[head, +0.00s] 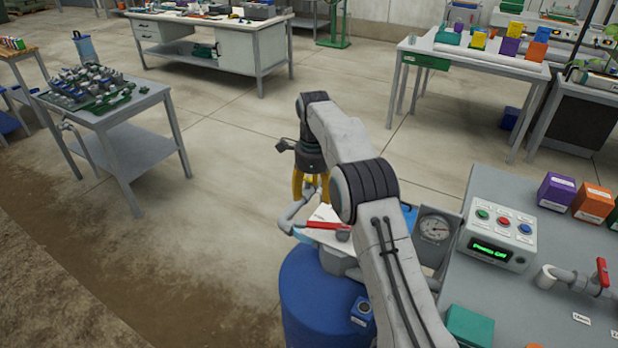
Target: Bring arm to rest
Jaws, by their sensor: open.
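My arm (345,140) reaches from the lower right up and over, with its elbow raised and its end pointing down. My gripper (311,187), with yellow fingers, hangs above a red-handled valve (328,226) on grey pipe by a blue drum (305,295). The gripper is open and I see nothing held in it. The arm hides part of the pipework and the drum, and I cannot tell whether the fingers touch anything.
A table of fittings (150,98) stands at left. The floor (215,200) between is clear.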

